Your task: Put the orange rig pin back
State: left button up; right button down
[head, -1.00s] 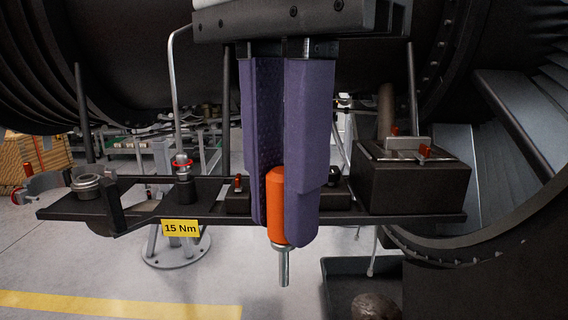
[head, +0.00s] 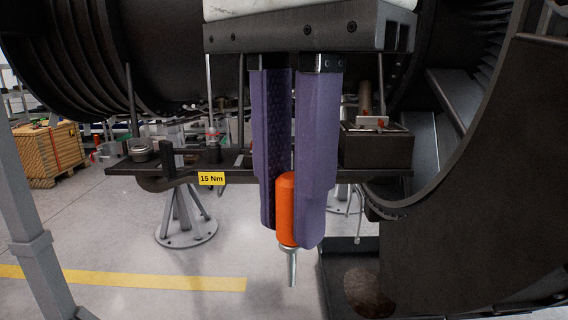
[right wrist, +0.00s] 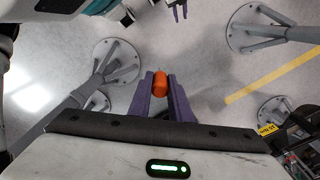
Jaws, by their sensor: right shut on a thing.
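The orange rig pin (head: 286,208) has a rounded orange grip and a thin metal shank pointing down. My right gripper (head: 290,236) is shut on its orange grip, between two purple fingers. The pin hangs nearly upright, in front of and partly below the dark tool shelf. In the right wrist view the pin (right wrist: 160,84) sits between the fingertips (right wrist: 159,90), clear of other things. No hole for the pin can be made out.
The dark shelf (head: 240,177) carries a yellow "15 Nm" label (head: 211,179) and a dark box (head: 376,148). The engine casing (head: 150,60) fills the back. A dark tray (head: 335,262) lies below right. A grey post (head: 25,205) stands at left. Floor between is open.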

jog(key=w+d+f+n, duration=0.2)
jog(key=w+d+f, duration=0.25)
jog(key=f, duration=0.25)
jog(key=w+d+f+n, duration=0.2)
jog(key=w+d+f, duration=0.25)
jog(key=f, duration=0.25)
jog(key=s+d+f+n, duration=0.2)
jog(key=d+f+n, duration=0.2)
jog(key=d+f, duration=0.7)
notch_tip(320, 180, down, 4)
jog(key=shift+s+r+n, duration=0.15)
jog(key=shift+s+n, duration=0.1)
jog(key=shift+n, duration=0.15)
jog(key=f, duration=0.1)
jog(key=s+f, duration=0.1)
jog(key=f, duration=0.1)
jog(key=s+f, duration=0.1)
jog(key=shift+f, duration=0.4)
